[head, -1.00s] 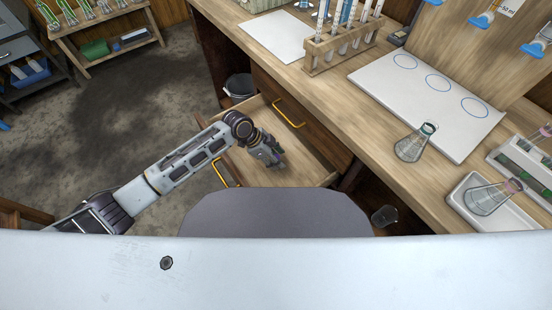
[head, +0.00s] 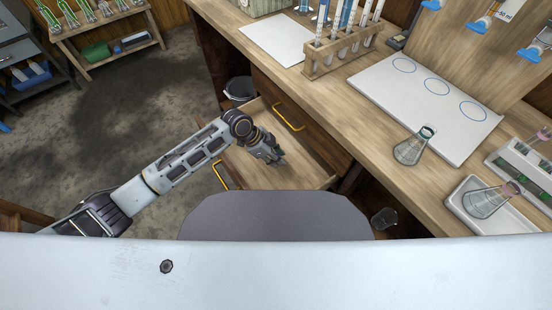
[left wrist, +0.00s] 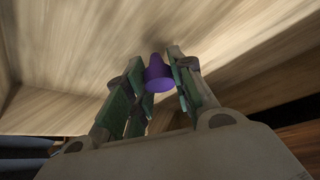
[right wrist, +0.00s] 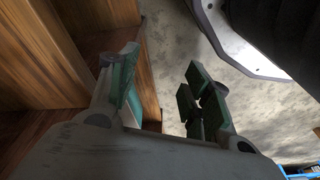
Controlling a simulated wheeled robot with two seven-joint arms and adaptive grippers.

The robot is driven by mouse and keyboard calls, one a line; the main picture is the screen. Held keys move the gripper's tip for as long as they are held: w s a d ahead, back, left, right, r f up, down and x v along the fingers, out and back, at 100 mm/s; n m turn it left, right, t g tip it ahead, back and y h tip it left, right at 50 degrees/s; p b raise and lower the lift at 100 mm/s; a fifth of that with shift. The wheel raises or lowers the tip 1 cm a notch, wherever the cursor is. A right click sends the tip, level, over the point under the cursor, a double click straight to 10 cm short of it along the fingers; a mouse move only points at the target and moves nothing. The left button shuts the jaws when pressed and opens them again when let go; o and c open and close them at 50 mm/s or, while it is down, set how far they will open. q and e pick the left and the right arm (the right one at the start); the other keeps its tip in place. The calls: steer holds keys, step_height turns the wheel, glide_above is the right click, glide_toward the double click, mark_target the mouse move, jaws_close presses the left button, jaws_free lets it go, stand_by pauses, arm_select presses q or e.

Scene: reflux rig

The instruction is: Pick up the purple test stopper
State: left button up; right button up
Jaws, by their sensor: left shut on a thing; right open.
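The purple test stopper (left wrist: 157,74) shows in the left wrist view, between the fingertips of my left gripper (left wrist: 160,78). The gripper is shut on it, inside the open wooden drawer (head: 312,170). Whether the stopper touches the drawer floor I cannot tell. In the head view my left gripper (head: 276,157) is over the drawer, and the stopper is hidden there. My right gripper (right wrist: 165,90) is open and empty in the right wrist view, near brown wooden panels; it does not show in the head view.
The worktop holds a white board with blue circles (head: 452,122), a conical flask (head: 410,150), another flask (head: 487,203) on a white tray, and a test tube rack (head: 340,53). A dark bin (head: 240,87) stands behind the drawer. Open floor lies left.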

arm_select(q)
steer(key=shift+r+p, duration=0.8)
steer(key=shift+r, duration=3.1)
arm_select(e)
steer(key=shift+s+d+f, duration=0.2)
steer(key=shift+d+f, duration=0.1)
steer(key=shift+f, duration=0.6)
steer(key=shift+s+d+f, duration=0.25)
steer(key=shift+f, duration=0.65)
steer(key=shift+s+d+f, duration=0.2)
steer(key=shift+d+f, duration=0.1)
steer(key=shift+f, duration=0.6)
arm_select(q)
steer(key=shift+w+a, duration=0.1)
